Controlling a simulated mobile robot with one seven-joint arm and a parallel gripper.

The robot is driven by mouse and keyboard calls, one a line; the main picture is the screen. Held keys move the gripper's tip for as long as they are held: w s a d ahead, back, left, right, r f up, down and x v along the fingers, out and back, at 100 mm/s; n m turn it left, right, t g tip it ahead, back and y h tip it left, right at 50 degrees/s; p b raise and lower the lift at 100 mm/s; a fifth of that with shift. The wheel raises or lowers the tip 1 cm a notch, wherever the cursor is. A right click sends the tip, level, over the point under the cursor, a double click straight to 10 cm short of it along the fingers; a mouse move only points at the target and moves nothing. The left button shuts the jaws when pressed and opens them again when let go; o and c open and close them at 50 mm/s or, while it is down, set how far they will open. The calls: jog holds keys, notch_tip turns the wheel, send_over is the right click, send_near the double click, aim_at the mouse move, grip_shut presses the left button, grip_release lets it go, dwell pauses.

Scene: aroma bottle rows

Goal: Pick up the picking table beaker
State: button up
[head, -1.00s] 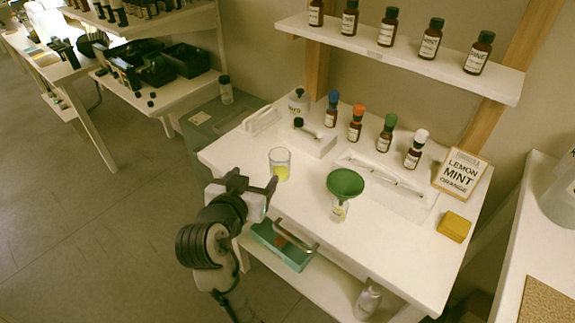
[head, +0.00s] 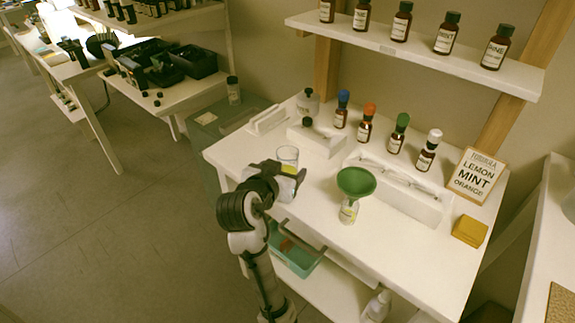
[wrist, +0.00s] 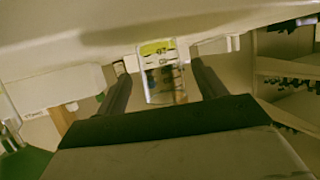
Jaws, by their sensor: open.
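The beaker (head: 288,154) is a clear glass with a little yellow liquid. It stands upright on the white picking table (head: 318,203), near its left front edge. In the head view my gripper (head: 290,172) is at the beaker's near side and hides its lower part. In the wrist view, which looks upside down, the beaker (wrist: 161,72) with its marked scale appears between the two fingers (wrist: 158,78). The fingers are apart, with a gap on each side of the glass. I cannot tell how deep between them the beaker sits.
A green funnel (head: 356,181) on a small bottle stands right of the beaker. Behind are a white block (head: 316,139), capped brown bottles (head: 366,124) and a long white rack (head: 398,188). A yellow block (head: 469,231) and a label sign (head: 474,176) are at the right.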

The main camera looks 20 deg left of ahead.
aim_at(289, 163)
jog(key=x, duration=0.4)
jog(key=shift+w, duration=0.25)
jog(key=shift+c, duration=0.3)
jog(key=c, duration=1)
jog(key=shift+a, duration=0.1)
